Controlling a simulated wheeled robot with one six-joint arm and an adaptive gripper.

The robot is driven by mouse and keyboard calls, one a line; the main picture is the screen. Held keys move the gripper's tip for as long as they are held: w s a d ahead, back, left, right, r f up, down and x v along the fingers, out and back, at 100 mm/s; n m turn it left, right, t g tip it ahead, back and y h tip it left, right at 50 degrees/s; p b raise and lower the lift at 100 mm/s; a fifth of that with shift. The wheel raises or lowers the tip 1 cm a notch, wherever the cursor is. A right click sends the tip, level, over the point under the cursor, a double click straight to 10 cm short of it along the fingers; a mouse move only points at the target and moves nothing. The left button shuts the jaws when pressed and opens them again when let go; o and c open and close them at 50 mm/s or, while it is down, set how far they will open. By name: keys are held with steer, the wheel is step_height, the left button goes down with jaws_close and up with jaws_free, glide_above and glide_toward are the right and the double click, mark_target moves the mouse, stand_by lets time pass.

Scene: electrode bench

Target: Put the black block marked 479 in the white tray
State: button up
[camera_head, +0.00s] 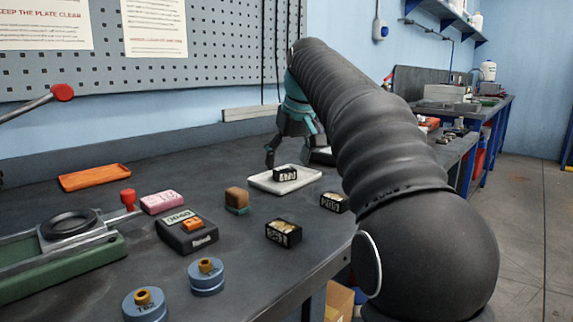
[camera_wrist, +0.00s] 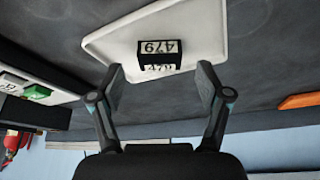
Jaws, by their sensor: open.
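In the head view the block (camera_head: 285,174) also sits on the white tray (camera_head: 306,180). My gripper (camera_wrist: 161,83) is open, with its two fingers apart and nothing between them. In the head view my gripper (camera_head: 290,155) is just behind and above the tray. The block's marking is legible in the wrist view and too small to read surely in the head view.
Black blocks (camera_head: 284,233) and (camera_head: 334,202) with pale labels stand nearer the bench's front edge. A brown-green block (camera_head: 237,200), pink block (camera_head: 162,202), black device (camera_head: 187,231) and blue cylinders (camera_head: 206,277) stand left.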

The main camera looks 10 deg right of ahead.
steer(key=p+v, duration=0.2)
steer(key=v, duration=0.7)
steer(key=shift+s+r, duration=0.2)
